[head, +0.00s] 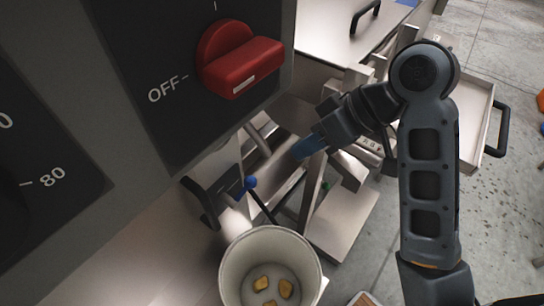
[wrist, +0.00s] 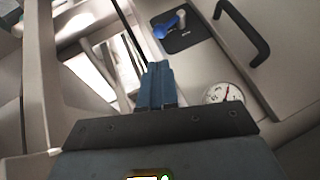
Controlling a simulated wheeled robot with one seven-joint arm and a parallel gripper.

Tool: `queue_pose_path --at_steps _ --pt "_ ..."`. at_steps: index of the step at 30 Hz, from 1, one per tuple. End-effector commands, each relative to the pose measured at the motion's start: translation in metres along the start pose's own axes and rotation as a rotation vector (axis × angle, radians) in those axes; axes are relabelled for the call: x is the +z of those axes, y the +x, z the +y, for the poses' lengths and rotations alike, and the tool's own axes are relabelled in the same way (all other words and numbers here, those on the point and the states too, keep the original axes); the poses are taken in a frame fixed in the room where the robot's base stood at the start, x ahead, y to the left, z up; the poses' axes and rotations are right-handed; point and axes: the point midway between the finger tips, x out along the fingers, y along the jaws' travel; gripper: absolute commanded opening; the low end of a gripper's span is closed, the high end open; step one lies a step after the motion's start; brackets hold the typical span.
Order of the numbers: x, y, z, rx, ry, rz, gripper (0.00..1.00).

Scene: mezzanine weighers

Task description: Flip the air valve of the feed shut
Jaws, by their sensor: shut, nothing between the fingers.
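The air valve appears in the wrist view as a blue lever (wrist: 166,28) with a pale metal knob on a dark plate (wrist: 190,38), at the top centre. The lever lies at a slant across the plate. My gripper (wrist: 159,68) has its blue fingers shut together with nothing between them. The fingertips appear below the lever in the wrist view, and I see a gap between them. In the head view my gripper (head: 300,149) reaches left among the metal frame parts, below the red knob. I cannot make out the valve lever surely in the head view.
A round gauge (wrist: 224,94) and a dark handle (wrist: 241,28) are right of my fingers. In the head view, a red OFF knob (head: 240,62) juts from the panel.

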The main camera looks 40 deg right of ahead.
Motion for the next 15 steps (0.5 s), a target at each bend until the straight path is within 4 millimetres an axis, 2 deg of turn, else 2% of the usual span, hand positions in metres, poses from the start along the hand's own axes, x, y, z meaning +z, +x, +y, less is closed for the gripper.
queue_pose_path --at_steps 7,15 --pt "0.004 0.029 0.002 0.0 -0.002 0.001 0.0" --pt "0.002 0.08 0.0 -0.002 0.002 -0.005 0.0"
